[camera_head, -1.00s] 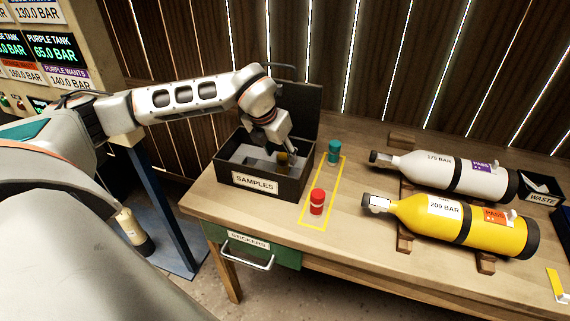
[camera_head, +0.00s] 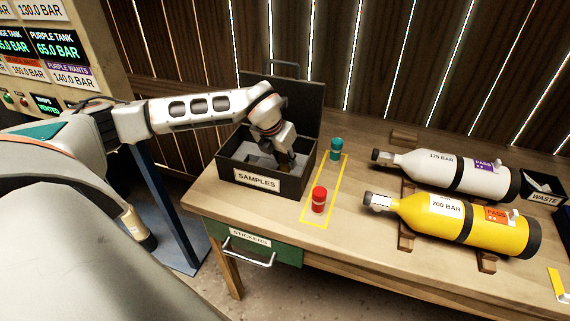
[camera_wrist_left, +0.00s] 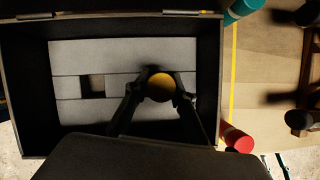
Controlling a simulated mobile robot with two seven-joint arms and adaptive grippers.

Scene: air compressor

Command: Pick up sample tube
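A sample tube with a round yellow-orange cap (camera_wrist_left: 161,87) stands in a slot of the grey insert inside the black samples box (camera_head: 258,183). My left gripper (camera_wrist_left: 162,82) reaches down into the box from above. In the wrist view its two fingers lie on either side of the cap, very close to it. I cannot tell whether they press on it. In the head view the left gripper (camera_head: 287,163) hides most of the tube. My right gripper is not in view.
The insert has an empty square slot (camera_wrist_left: 92,86). A white tank (camera_head: 445,172) and a yellow tank (camera_head: 465,223) lie farther right. The box lid stands open behind.

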